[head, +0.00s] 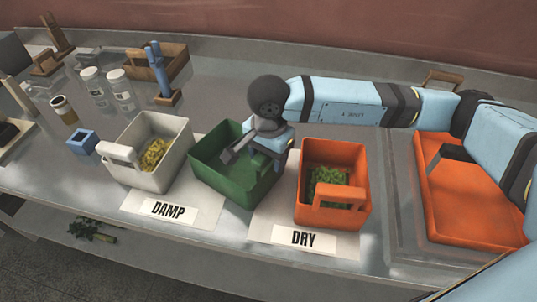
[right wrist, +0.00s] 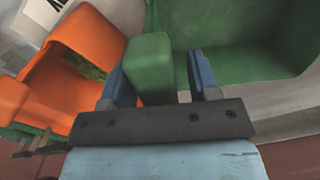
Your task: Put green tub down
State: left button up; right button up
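The green tub (head: 213,176) is empty and stands upright between the white tub and the orange tub. My right gripper (head: 258,145) is over its far right side, partly covering it. The green tub's wall (right wrist: 240,62) shows behind. I cannot tell whether its base touches the table. My left gripper is not in view.
The white tub (head: 168,178) with yellow contents stands by the DAMP label (head: 168,210). The orange tub (head: 332,214) with green contents stands close to the right, by the DRY label (head: 303,238). An orange tray (head: 455,215) lies farther right. Bottles and a blue cube (head: 83,143) are at left.

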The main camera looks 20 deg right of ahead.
jog(key=shift+r, duration=0.1)
jog(key=shift+r+p, duration=0.25)
jog(key=shift+p, duration=0.15)
jog(key=shift+r+b, duration=0.35)
jog(key=shift+r, duration=0.05)
notch_tip(320, 180, up, 10)
jog(key=shift+f+b, duration=0.15)
jog(key=shift+b, duration=0.5)
jog(key=shift+r, duration=0.6)
jog(key=shift+s+f, duration=0.1)
jog(key=shift+s, duration=0.05)
